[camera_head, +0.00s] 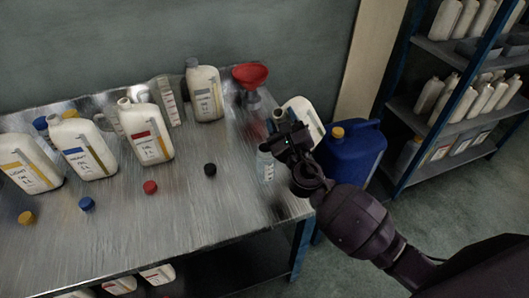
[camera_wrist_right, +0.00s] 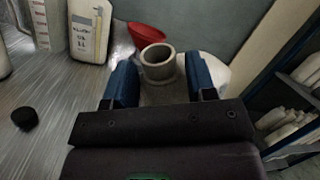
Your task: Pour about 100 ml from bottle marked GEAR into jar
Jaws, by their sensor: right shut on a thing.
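My right gripper (camera_head: 290,138) is shut on a white bottle (camera_head: 306,113) at the table's right end. In the right wrist view the gripper (camera_wrist_right: 160,88) has its blue fingers on either side of the bottle's round, uncapped neck (camera_wrist_right: 157,62). The bottle looks tilted in the head view. Its label is hidden, so I cannot read GEAR on it. A small clear jar (camera_head: 267,168) with markings stands on the table just below and left of the gripper. I cannot tell its liquid level. A loose black cap (camera_head: 210,169) lies left of the jar. My left gripper is out of view.
Several white bottles, including a red-labelled one (camera_head: 147,134), stand at the left. A grey-capped bottle (camera_head: 205,94), a clear graduated vessel (camera_head: 169,100) and a red funnel (camera_head: 250,76) are behind. Loose caps lie in front. A blue canister (camera_head: 350,155) stands beyond the table's right edge.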

